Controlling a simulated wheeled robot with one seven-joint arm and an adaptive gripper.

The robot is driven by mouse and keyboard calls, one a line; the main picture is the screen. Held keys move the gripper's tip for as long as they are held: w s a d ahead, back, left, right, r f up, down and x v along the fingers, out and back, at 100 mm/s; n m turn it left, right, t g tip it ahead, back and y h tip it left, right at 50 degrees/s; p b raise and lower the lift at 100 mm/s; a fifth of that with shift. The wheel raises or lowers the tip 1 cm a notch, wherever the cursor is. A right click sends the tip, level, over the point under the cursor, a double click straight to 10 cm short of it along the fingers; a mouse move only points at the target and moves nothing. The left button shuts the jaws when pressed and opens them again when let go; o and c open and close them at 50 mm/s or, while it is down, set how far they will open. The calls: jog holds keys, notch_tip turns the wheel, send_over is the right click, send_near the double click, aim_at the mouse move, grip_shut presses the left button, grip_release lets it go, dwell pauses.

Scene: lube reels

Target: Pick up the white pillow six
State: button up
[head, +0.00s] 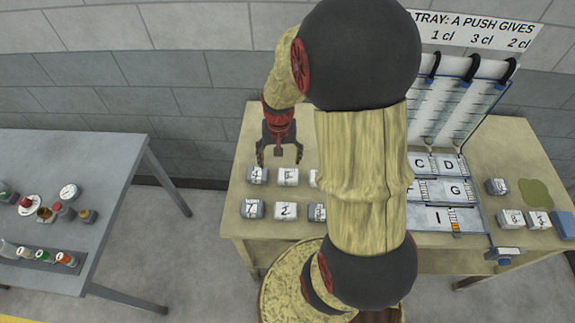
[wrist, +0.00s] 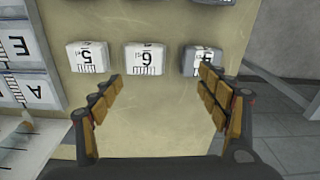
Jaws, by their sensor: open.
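The white pillow six (wrist: 145,58) lies on the tan table in the wrist view, its 6 upside down there. It is the middle of a row of three pillows. In the head view the matching white pillow (head: 288,177) lies in the back row, its number hard to read. My gripper (head: 279,160) is above and slightly behind that row, pointing down, with nothing in it. In the wrist view my open gripper (wrist: 160,82) has its two fingers spread on either side, with pillow six beyond the tips, between and slightly left of centre.
White pillow five (wrist: 88,57) and a grey pillow (wrist: 203,61) flank pillow six with narrow gaps. A second row includes pillow two (head: 286,211). A lettered tray (head: 487,196) stands right of my arm, which hides part of the tan table (head: 247,143). A grey table (head: 100,150) is at left.

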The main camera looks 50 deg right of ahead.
aim_at(288, 174)
jog(key=d+f, duration=0.1)
jog(key=s+d+f+m+p, duration=0.1)
jog(key=f, duration=0.1)
jog(key=shift+s+d+g, duration=0.15)
jog(key=shift+g, duration=0.15)
notch_tip(288, 174, down, 7)
jog(key=shift+s+f+b, duration=0.15)
jog(key=shift+f+b, duration=0.05)
jog(key=shift+b, duration=0.35)
jog(key=c, duration=1.1)
jog(key=shift+c, duration=0.4)
jog(key=shift+r, duration=0.15)
